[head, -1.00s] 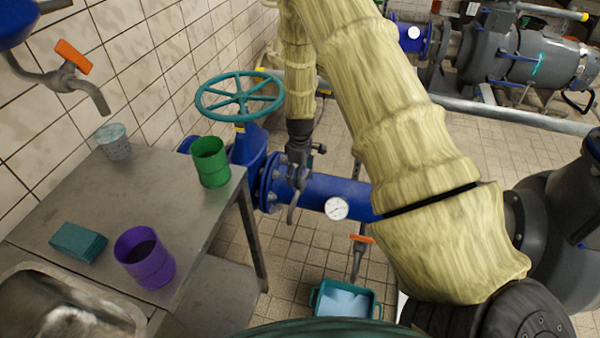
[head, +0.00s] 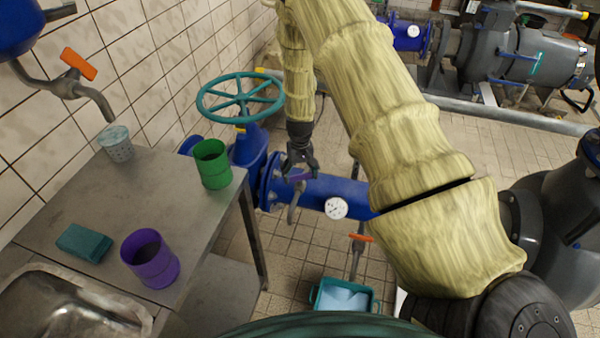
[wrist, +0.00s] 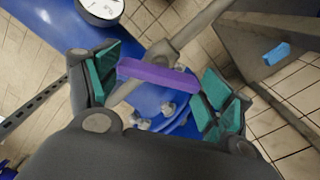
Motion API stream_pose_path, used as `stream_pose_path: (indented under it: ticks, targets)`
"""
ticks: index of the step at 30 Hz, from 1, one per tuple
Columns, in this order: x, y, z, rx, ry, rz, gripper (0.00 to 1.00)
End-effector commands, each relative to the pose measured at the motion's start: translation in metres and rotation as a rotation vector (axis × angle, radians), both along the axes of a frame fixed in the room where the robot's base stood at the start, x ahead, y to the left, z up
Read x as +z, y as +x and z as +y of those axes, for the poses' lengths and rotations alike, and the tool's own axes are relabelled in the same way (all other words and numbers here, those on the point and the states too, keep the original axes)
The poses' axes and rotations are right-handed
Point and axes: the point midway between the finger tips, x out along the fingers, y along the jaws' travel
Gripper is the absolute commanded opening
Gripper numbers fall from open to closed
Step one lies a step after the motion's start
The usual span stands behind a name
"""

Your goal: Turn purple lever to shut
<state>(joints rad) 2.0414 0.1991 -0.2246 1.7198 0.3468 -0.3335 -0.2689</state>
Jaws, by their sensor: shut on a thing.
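The purple lever (wrist: 158,76) is a flat bar on a grey tap pipe, in front of the blue pipe. In the wrist view it spans crosswise between the two teal-padded fingers of my gripper (wrist: 162,86). Its left end meets the left pad, and its right end reaches the right pads. In the head view my gripper (head: 300,172) points down over the tap, with a small part of the purple lever (head: 301,178) showing between the fingers. The grey tap spout (head: 293,213) hangs below. The fingers and arm hide part of the lever there.
A blue pipe (head: 335,188) with a white gauge (head: 336,208) runs beside the tap. A teal handwheel (head: 240,97) stands to the left. A steel table (head: 150,200) holds a green cup, a purple cup and a sponge. A teal tub (head: 345,297) is on the floor.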

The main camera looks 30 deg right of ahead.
Motion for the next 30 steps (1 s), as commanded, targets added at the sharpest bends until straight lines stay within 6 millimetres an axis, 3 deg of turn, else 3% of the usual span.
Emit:
stream_pose_path:
  ticks: [15, 30]
  targets:
    - [0.0018, 0.0014, -0.0019, -0.418, -0.002, -0.003, 0.56]
    - [0.0016, 0.0018, -0.0015, -0.559, -0.002, -0.004, 0.56]
